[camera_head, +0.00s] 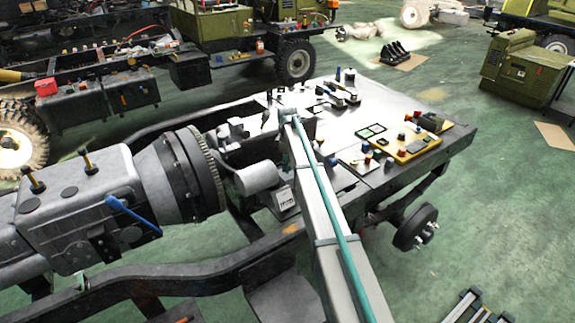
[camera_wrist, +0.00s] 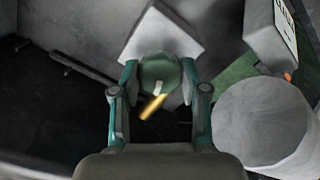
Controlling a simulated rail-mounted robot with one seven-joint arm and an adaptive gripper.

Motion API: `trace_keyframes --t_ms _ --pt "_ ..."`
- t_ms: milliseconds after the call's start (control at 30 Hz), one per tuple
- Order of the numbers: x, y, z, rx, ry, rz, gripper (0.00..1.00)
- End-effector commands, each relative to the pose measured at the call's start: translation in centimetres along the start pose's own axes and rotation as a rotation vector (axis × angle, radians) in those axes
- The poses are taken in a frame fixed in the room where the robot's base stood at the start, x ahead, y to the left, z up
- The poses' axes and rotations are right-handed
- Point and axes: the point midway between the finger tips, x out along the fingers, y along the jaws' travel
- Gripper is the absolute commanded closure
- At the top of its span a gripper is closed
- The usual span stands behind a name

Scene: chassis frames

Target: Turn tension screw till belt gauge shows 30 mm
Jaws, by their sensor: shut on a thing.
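In the wrist view, my gripper (camera_wrist: 159,72) has its two green-and-grey fingers closed on either side of a round dark green knob, which I take for the tension screw (camera_wrist: 150,70). The knob carries a pale mark, and a brass-coloured pin (camera_wrist: 152,106) sticks out towards me. A white plate with dark marks (camera_wrist: 287,24), perhaps the belt gauge, is cut off at the upper right; its reading is not legible. My fingertips cannot be made out there.
A grey cylinder (camera_wrist: 268,125) stands close to the right of my gripper. A pale block (camera_wrist: 163,38) lies just beyond the knob. In the head view, the engine and gearbox (camera_head: 85,205) sit left of my arm. A table (camera_head: 390,100) with several small parts lies to the right.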

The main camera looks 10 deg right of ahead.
Motion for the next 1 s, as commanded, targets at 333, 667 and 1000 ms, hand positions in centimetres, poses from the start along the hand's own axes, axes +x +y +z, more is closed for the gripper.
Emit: trace_keyframes --t_ms 333,667,1000 --pt "-0.02 0.02 0.00 -0.099 0.000 0.001 0.91" --pt "-0.03 0.02 0.00 -0.105 0.000 0.001 0.91" --pt "-0.02 0.01 0.00 -0.104 0.000 0.000 0.31"
